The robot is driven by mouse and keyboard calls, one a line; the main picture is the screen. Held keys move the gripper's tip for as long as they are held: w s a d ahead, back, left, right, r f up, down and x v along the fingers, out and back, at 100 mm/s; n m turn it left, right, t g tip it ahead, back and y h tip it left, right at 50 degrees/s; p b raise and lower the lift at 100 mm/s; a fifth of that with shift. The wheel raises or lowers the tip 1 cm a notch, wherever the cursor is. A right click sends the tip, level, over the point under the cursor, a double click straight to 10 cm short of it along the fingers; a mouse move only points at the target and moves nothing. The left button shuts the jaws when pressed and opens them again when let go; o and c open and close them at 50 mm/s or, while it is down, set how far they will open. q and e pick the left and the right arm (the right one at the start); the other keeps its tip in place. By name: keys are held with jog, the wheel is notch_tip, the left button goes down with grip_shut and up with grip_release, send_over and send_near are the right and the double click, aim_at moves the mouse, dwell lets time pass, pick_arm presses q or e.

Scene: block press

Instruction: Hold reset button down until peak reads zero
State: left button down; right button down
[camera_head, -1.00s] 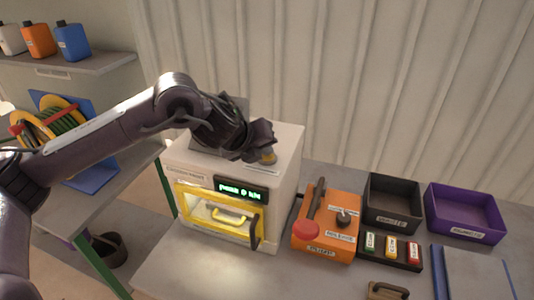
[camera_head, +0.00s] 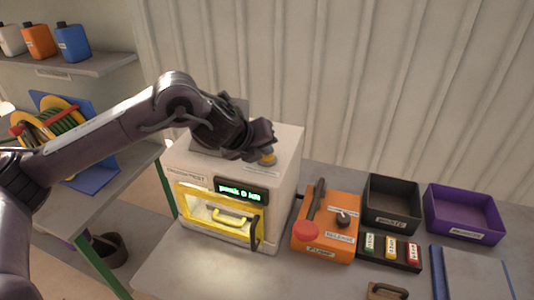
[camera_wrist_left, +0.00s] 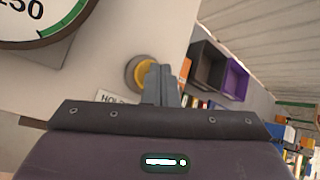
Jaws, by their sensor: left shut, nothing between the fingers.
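The white press (camera_head: 232,180) stands on the bench with a yellow-framed window at its front. Its dark display (camera_head: 241,191) shows green text that seems to read "peak 0", with small unit letters. The yellow reset button (camera_head: 268,160) is on top of the press near its right edge; in the left wrist view it is a yellow cap in a grey ring (camera_wrist_left: 132,75). My left gripper (camera_head: 270,150) is shut and empty, its tips at the button. In the left wrist view the shut fingers (camera_wrist_left: 161,78) overlap the button's right side; whether it is pressed is unclear. My right gripper is not in view.
A round gauge (camera_wrist_left: 45,18) is on the press top. An orange pump box (camera_head: 325,245) with a red knob stands right of the press. Black (camera_head: 393,218) and purple (camera_head: 465,230) trays and a switch strip lie further right. Bench is clear in front of the press.

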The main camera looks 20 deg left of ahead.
pick_arm(q)
jog(key=shift+r+p, duration=0.3)
jog(key=shift+r, duration=0.3)
jog(key=shift+r, duration=0.1)
notch_tip(320, 180, up, 5)
jog(key=p, duration=0.4)
dwell(0.3)
